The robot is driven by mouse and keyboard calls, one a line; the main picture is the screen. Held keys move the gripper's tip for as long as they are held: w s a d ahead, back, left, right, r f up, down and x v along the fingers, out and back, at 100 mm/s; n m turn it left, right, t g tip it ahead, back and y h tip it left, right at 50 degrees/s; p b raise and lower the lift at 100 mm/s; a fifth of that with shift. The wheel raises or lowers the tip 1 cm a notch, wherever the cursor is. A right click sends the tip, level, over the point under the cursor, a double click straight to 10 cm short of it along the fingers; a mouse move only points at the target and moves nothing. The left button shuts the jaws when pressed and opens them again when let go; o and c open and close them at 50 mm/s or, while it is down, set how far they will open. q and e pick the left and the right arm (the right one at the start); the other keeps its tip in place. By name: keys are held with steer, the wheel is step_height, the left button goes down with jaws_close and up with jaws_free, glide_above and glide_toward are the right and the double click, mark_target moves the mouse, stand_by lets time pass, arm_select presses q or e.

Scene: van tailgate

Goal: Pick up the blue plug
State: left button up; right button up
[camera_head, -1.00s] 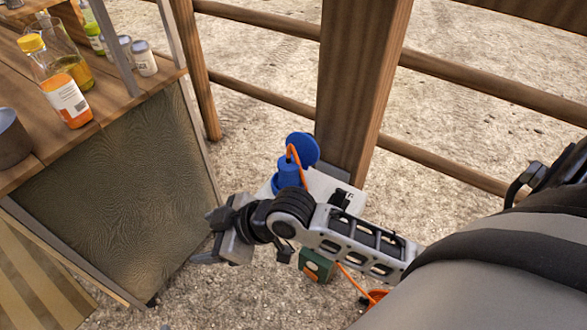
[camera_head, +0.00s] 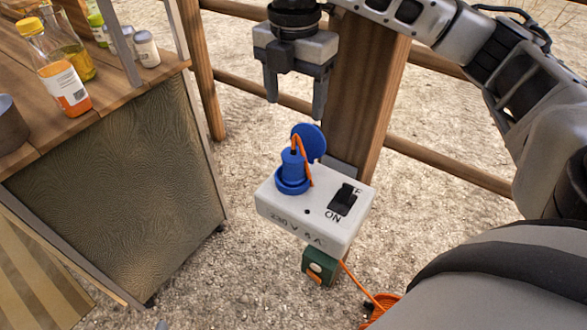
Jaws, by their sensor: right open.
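The blue plug (camera_head: 292,165) stands upright in the round blue socket on top of a white socket box (camera_head: 318,237). The socket's round blue lid (camera_head: 311,142) is flipped up behind it, and an orange cord arches over from the plug's top. My right gripper (camera_head: 295,108) hangs above the plug with its fingers pointing down. It is open and empty, clear of the plug. My left gripper is not in view.
A black switch (camera_head: 344,199) marked ON sits on the box. A wooden post (camera_head: 366,95) rises right behind the box. A green box (camera_head: 319,267) and an orange cable (camera_head: 379,305) lie below. A wooden counter with bottles (camera_head: 62,73) stands at the left.

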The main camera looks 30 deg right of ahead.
mark_target(294, 148)
step_height(294, 148, down, 8)
steer(key=shift+f+b, duration=0.1)
steer(key=shift+b, duration=0.65)
step_height(294, 148, down, 5)
steer(key=shift+s+r+b, duration=0.1)
steer(key=shift+r+b, duration=0.1)
steer(key=shift+b, duration=0.4)
steer(key=shift+f, duration=0.5)
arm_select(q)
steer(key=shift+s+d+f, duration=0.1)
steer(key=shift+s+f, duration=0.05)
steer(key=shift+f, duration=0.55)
arm_select(e)
steer(key=c, duration=1.2)
steer(key=shift+r, duration=0.1)
steer(key=shift+c, duration=0.2)
